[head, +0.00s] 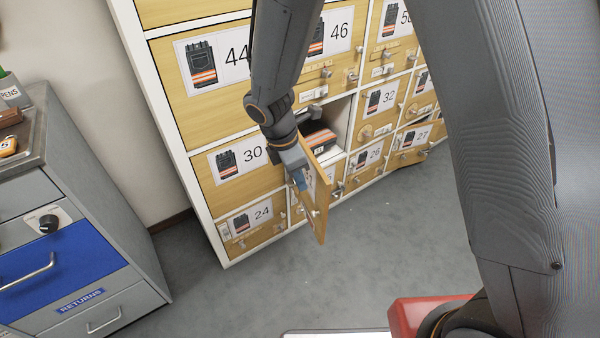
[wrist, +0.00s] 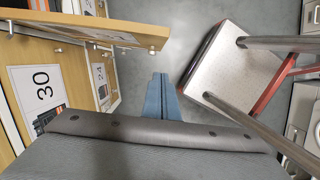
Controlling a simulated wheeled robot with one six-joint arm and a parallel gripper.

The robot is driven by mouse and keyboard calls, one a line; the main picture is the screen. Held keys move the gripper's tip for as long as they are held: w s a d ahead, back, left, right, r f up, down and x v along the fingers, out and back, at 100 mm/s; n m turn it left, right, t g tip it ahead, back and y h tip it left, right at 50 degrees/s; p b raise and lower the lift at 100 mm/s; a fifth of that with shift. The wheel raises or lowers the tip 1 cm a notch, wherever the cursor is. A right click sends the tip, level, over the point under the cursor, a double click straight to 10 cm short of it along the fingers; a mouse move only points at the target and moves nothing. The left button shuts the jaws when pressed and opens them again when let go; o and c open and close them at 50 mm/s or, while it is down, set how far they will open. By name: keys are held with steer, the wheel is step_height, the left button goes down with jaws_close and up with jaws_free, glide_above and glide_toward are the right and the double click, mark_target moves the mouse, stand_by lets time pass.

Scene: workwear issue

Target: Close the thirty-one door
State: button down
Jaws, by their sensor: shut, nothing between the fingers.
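The thirty-one door (head: 322,212) is a light wood panel in the locker wall, between doors 30 and 32. It stands open, swung out from its compartment (head: 340,118). A dark folded garment with an orange band (head: 319,143) lies inside. My gripper (head: 299,184) is at the left side of the open door, in front of door 30; its blue fingers are shut and empty. In the wrist view the door (wrist: 80,28) is at upper left, and my shut fingers (wrist: 159,84) are apart from its edge. The head view does not show whether they touch.
Door 30 (head: 222,165), door 24 (head: 240,228) and door 32 (head: 378,97) are shut around it. A grey cabinet with a blue returns drawer (head: 60,265) stands at left. A white-topped cart (wrist: 235,70) shows in the wrist view.

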mark_target(318, 188)
steer(key=shift+w+d+f+p, duration=0.15)
steer(key=shift+w+d+f, duration=0.15)
steer(key=shift+d+f, duration=0.55)
steer(key=shift+w+d+f+p, duration=0.15)
steer(key=shift+w+d+f, duration=0.2)
steer(key=shift+d+f, duration=0.5)
steer(key=shift+w+d+f+p, duration=0.15)
steer(key=shift+w+d+f, duration=0.15)
steer(key=shift+d+f, duration=0.55)
